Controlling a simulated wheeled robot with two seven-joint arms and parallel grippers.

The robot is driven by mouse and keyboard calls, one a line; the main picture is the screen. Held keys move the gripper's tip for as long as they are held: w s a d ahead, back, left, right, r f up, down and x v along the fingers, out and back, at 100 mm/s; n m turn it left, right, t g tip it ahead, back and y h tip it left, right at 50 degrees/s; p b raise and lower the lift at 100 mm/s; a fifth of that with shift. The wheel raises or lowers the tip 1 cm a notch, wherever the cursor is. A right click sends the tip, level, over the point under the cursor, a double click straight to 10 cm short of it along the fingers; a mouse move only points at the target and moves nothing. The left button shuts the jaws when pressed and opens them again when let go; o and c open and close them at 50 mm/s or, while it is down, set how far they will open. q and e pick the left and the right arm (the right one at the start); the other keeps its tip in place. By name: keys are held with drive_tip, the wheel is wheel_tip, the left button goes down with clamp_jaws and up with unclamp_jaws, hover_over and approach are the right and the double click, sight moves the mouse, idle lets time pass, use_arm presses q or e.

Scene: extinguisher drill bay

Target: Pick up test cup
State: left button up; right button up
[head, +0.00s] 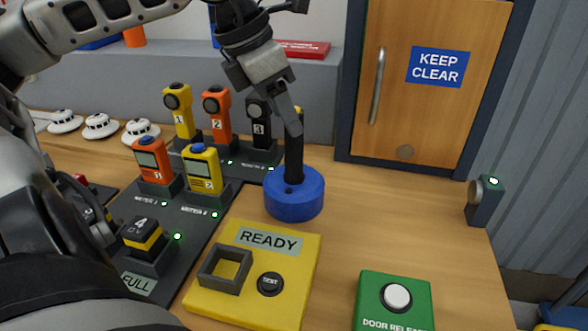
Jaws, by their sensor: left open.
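The test cup appears to be the round blue piece (294,196) with an upright black handle (295,158), standing on the wooden table right of the dark meter tray. My left gripper (292,122) reaches down from the top at the upper end of this handle. It is open. One grey finger covers the front of the handle top; the other finger is mostly hidden, so I cannot tell whether either finger touches the handle. My right gripper is not in view.
A yellow READY panel (290,290) with a square socket lies in front of the cup. A green door-release box (393,303) is front right. Meters (203,168) and numbered torch-like units (217,112) stand left.

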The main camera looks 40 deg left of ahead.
sight(294, 162)
use_arm(q)
drive_tip(key=shift+d+x, duration=0.15)
drive_tip(key=shift+x, duration=1.25)
drive_tip(key=shift+d+x, duration=0.2)
drive_tip(key=shift+x, duration=1.15)
drive_tip(key=shift+s, duration=0.15)
clamp_jaws()
